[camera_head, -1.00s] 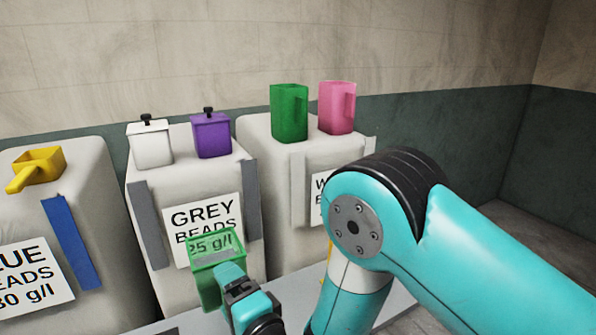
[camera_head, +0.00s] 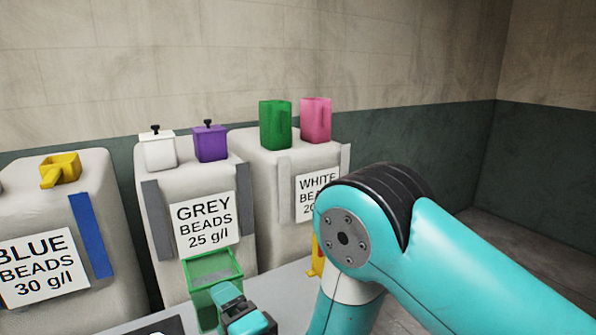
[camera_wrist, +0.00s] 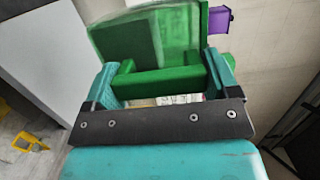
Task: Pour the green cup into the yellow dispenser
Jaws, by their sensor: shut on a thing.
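A green open-topped cup (camera_head: 222,269) is in front of the grey beads container, low in the head view, with a greyish fill visible inside. My gripper (camera_head: 238,305) is shut on its handle. In the wrist view, the cup (camera_wrist: 135,38) stands beyond the fingers, and my gripper (camera_wrist: 162,78) grips the green handle bar. A yellow object (camera_head: 318,256) is mostly hidden behind my arm; I cannot tell whether it is the dispenser. A yellow object also shows at the lower left of the wrist view (camera_wrist: 28,141).
Large pale containers labelled blue, grey (camera_head: 160,200) and white (camera_head: 262,175) stand in a row. On top are a yellow scoop (camera_head: 61,170), a white canister (camera_head: 160,150), a purple canister (camera_head: 211,143), another green cup (camera_head: 275,124) and a pink cup (camera_head: 316,120). Floor at right is clear.

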